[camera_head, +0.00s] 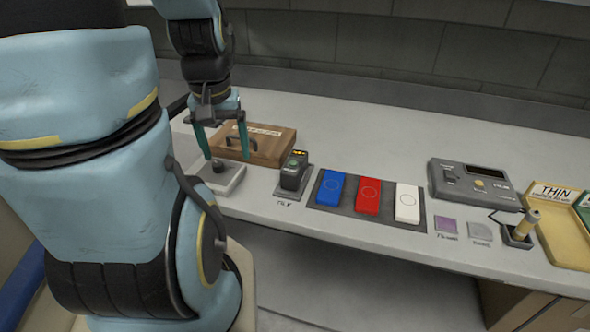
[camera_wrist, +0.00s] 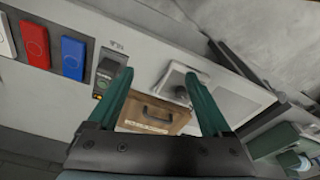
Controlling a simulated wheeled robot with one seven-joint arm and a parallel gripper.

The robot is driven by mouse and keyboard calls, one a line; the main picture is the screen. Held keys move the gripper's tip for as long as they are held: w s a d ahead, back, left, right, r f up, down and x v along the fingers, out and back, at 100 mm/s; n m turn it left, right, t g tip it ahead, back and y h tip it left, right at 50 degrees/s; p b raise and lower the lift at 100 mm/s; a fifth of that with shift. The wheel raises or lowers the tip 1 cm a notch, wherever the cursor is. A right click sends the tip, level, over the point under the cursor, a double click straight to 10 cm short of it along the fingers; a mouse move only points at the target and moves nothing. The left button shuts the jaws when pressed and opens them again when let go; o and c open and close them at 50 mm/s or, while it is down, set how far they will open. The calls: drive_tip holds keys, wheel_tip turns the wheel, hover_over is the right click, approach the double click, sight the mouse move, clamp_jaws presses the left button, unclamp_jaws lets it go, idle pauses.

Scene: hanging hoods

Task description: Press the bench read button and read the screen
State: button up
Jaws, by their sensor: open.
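The screen shows no readable text. My gripper (camera_head: 225,152) is open and empty, far to the left of this box. It hangs over a white block with a dark knob (camera_head: 219,165) and in front of a wooden box. In the wrist view the knob (camera_wrist: 181,92) shows near the right finger of my gripper (camera_wrist: 159,76). The instrument box is not in the wrist view.
A wooden handled box (camera_head: 262,145) stands behind the gripper. A black device (camera_head: 293,172) with a green button stands beside it. Blue (camera_head: 330,188), red (camera_head: 368,195) and white (camera_head: 407,203) blocks lie on a dark mat. A small upright handle (camera_head: 523,228) and labelled trays (camera_head: 562,238) are at right.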

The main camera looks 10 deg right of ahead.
clamp_jaws()
idle(0.5)
idle(0.8)
